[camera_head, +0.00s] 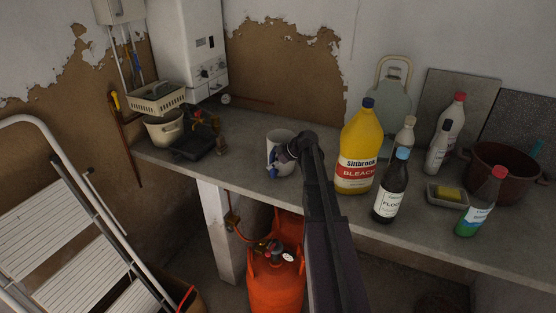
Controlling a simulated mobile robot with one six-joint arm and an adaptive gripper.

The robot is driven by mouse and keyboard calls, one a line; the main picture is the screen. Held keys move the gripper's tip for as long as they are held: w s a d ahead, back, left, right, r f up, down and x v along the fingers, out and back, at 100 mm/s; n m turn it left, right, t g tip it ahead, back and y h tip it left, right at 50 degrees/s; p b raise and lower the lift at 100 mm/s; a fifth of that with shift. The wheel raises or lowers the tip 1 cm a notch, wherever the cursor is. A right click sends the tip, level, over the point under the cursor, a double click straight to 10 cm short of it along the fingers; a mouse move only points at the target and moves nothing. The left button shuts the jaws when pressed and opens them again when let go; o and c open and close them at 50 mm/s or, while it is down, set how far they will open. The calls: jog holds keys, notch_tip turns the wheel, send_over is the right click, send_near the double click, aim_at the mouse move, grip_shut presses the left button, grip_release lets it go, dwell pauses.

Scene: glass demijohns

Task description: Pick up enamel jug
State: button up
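A white jug-like vessel (273,143), which looks like the enamel jug, stands on the grey worktop (247,122) near its front edge. It is partly hidden by the end of my arm. My gripper (283,157) is at the right front of the jug, overlapping it in the view. A small blue patch shows at the jug's front, and I cannot tell what it belongs to. The fingers are too small and dark to tell whether they are open, shut or touching the jug.
A yellow bleach bottle (358,150) and a dark bottle (390,190) stand close right of my arm. A black stove-like item (193,146) and cream pot (164,130) are left. An orange gas cylinder (275,285) stands below, a stepladder (70,220) at left.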

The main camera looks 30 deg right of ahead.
aim_at(272, 157)
grip_shut()
jog(key=shift+r+p, duration=0.4)
jog(key=shift+r+p, duration=1.5)
jog(key=shift+s+d+f, duration=0.1)
jog(key=shift+s, duration=0.25)
jog(key=s+d+r+p, duration=0.1)
jog(key=s+d, duration=0.2)
jog(key=s, duration=1.1)
jog(key=shift+s+r, duration=0.2)
jog(key=shift+s, duration=0.05)
jog(key=shift+s+d, duration=0.15)
jog(key=shift+s, duration=0.05)
dwell(0.3)
